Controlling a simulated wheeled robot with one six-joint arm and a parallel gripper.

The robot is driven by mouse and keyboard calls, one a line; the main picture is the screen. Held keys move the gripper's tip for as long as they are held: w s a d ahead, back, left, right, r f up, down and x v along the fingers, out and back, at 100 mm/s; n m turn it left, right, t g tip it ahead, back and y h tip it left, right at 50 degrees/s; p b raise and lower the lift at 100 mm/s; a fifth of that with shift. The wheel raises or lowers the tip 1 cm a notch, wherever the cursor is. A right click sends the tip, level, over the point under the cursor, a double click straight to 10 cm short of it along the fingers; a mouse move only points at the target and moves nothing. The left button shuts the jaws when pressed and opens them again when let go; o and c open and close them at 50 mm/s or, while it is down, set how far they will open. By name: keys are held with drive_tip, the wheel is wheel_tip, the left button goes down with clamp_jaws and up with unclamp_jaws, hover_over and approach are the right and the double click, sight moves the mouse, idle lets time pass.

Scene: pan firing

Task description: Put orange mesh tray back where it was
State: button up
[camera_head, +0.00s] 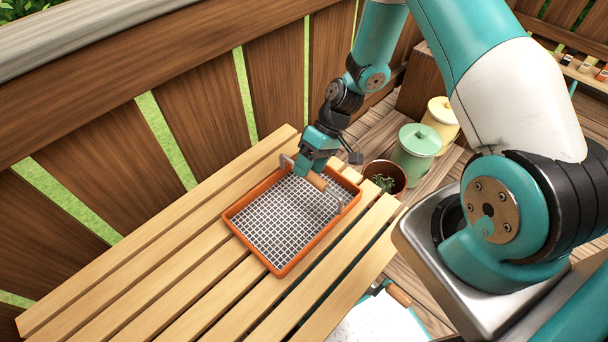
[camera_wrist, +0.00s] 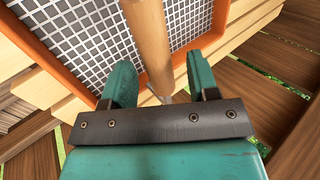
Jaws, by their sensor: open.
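The orange mesh tray (camera_head: 249,247) rests on a slatted wooden bench, with a grey-white mesh floor. A round wooden handle (camera_head: 316,182) spans above the mesh between metal brackets. My gripper (camera_head: 312,168) is over the tray's far part, at the handle. In the wrist view my gripper (camera_wrist: 160,80) has its two teal fingers apart. The handle (camera_wrist: 148,40) lines up with the gap between them, and neither finger visibly grips it. The tray's orange rim (camera_wrist: 57,60) shows behind the fingers. Part of the handle is hidden by my gripper in the head view.
The slatted bench (camera_head: 150,262) has bare room left of the tray. A wooden fence (camera_head: 190,90) stands behind it. A potted plant (camera_head: 385,178), a green canister (camera_head: 416,150) and a yellow canister (camera_head: 440,118) stand to the right. A white board (camera_head: 375,322) lies below the bench.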

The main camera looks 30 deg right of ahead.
drive_tip(key=v, duration=0.9)
drive_tip(key=s+a+r+n+h, duration=0.1)
drive_tip(key=a+r, duration=0.4)
drive_tip(key=r, duration=0.4)
drive_tip(key=s+a+r+n+t, duration=0.1)
drive_tip(key=s+a+r, duration=0.3)
drive_tip(key=s+r, duration=0.3)
drive_tip(key=s+a+r+n+t+h, duration=0.1)
drive_tip(key=s+a+r, duration=0.4)
drive_tip(key=s+r, duration=0.3)
drive_tip(key=s, duration=0.3)
drive_tip(key=shift+r+h, duration=0.3)
drive_tip(key=shift+r, duration=0.05)
